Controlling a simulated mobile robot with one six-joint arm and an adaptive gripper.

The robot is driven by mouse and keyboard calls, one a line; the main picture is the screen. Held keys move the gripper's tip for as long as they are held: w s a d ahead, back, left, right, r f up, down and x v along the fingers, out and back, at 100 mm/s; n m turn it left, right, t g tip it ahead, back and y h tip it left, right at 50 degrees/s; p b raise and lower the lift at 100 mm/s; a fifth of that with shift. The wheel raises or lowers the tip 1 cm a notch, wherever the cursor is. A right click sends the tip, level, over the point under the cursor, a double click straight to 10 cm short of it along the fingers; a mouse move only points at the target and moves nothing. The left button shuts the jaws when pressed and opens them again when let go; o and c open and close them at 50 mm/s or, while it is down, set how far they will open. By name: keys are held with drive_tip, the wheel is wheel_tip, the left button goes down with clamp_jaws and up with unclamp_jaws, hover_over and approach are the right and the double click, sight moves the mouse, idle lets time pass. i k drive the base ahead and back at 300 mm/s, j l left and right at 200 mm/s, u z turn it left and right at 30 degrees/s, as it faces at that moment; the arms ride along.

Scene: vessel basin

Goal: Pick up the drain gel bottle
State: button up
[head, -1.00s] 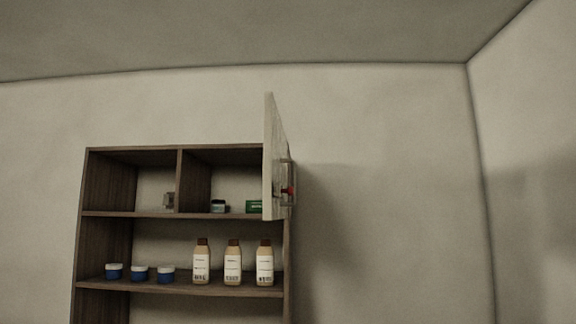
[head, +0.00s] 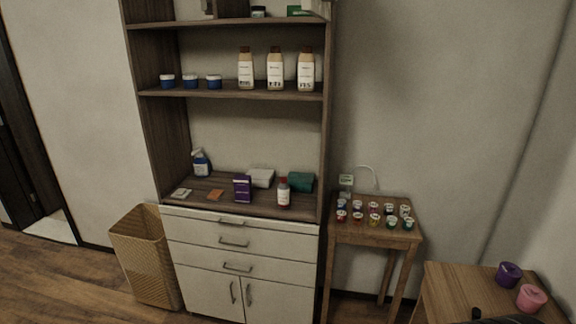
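No label is readable, so I cannot tell for sure which bottle is the drain gel. My gripper is not visible.
A purple box (head: 242,188), a white cloth-like item (head: 261,177) and a teal one (head: 300,181) lie near the grey-capped bottle. Blue jars (head: 190,82) share the upper shelf. A wicker basket (head: 146,258) stands left, a small table (head: 372,235) with several little cups right.

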sight(283, 188)
drive_tip(key=i+u, duration=0.15)
drive_tip(key=i, duration=0.45)
drive_tip(key=i+u, duration=0.15)
drive_tip(key=i, duration=0.4)
drive_tip(key=i+l+u, duration=0.2)
drive_tip(key=i, duration=0.35)
drive_tip(key=i+l+u, duration=0.15)
drive_tip(key=i, duration=0.45)
